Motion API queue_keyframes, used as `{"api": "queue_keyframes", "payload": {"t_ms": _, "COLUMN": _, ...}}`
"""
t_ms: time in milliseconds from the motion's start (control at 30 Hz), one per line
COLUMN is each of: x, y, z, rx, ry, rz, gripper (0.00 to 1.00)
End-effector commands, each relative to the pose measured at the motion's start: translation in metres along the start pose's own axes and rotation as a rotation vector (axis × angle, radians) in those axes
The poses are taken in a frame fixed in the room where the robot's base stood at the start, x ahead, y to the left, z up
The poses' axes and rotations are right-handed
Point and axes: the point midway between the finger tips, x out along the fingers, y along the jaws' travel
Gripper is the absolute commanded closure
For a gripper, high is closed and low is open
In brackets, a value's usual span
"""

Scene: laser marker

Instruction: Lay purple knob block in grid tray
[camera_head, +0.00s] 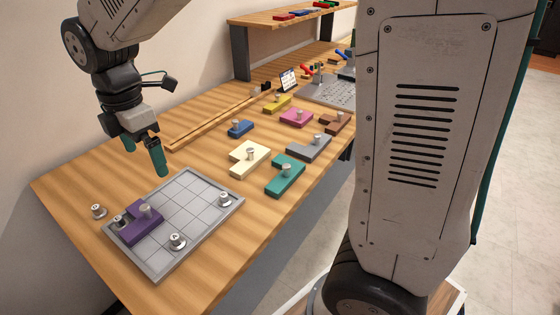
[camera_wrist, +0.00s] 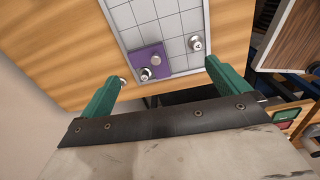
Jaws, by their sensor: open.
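The purple knob block (camera_head: 142,222) lies in the near left part of the grey grid tray (camera_head: 172,264); a silver knob stands up from its top. In the wrist view the purple block (camera_wrist: 155,59) sits at the lower edge of the tray (camera_wrist: 121,34). A metal marker piece stands right against the block, and I cannot tell whether they touch. My gripper (camera_head: 144,158) hangs above the table beyond the tray, apart from the block. In the wrist view its green fingers (camera_wrist: 165,88) are spread wide with nothing between them.
Metal pieces stand at the tray's right (camera_head: 225,199), near side (camera_head: 178,241) and on the table to its left (camera_head: 98,211). Cream (camera_head: 250,158), teal (camera_head: 285,177), grey (camera_head: 308,148), blue (camera_head: 240,128) and pink (camera_head: 296,117) knob blocks lie right of the tray. A wooden strip (camera_head: 215,122) lies behind.

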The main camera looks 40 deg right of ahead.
Motion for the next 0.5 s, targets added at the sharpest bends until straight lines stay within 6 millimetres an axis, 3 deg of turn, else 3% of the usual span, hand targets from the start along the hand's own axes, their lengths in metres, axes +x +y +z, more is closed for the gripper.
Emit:
{"api": "queue_keyframes", "payload": {"t_ms": 33, "x": -0.016, "y": -0.022, "z": 0.02, "rx": 0.139, "ry": 0.002, "rz": 0.016, "gripper": 0.0}}
{"api": "queue_keyframes", "payload": {"t_ms": 200, "x": -0.044, "y": -0.1, "z": 0.068, "rx": 0.649, "ry": 0.011, "rz": 0.042, "gripper": 0.0}}
{"api": "queue_keyframes", "payload": {"t_ms": 400, "x": -0.051, "y": -0.193, "z": 0.102, "rx": 1.236, "ry": 0.031, "rz": 0.072, "gripper": 0.0}}
{"api": "queue_keyframes", "payload": {"t_ms": 500, "x": -0.047, "y": -0.229, "z": 0.109, "rx": 1.477, "ry": 0.043, "rz": 0.084, "gripper": 0.0}}
